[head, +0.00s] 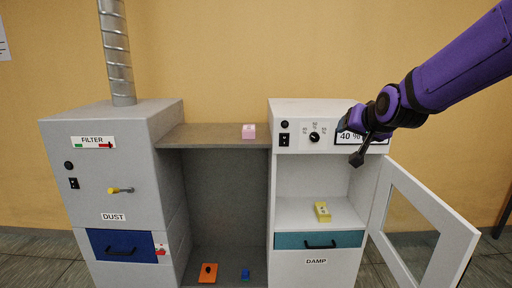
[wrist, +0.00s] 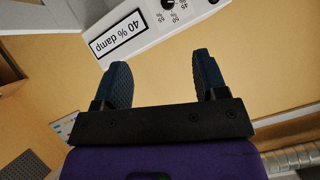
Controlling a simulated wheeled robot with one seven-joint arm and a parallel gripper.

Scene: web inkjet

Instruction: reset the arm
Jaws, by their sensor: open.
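My purple arm reaches in from the upper right of the head view. My gripper (head: 364,142) is in front of the right part of the white DAMP cabinet's control panel and partly covers the "40 %" label (head: 349,137). In the wrist view my gripper (wrist: 162,82) shows two dark fingers spread apart with nothing between them. The control panel (wrist: 140,28) with the "40 % damp" label shows beyond the fingers. I cannot tell how far the fingertips are from the panel.
The DAMP cabinet's glass door (head: 425,222) stands open to the right. A yellow block (head: 322,211) lies on its shelf. Orange (head: 208,273) and blue (head: 245,274) pieces lie below. The grey DUST cabinet (head: 140,165) stands left.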

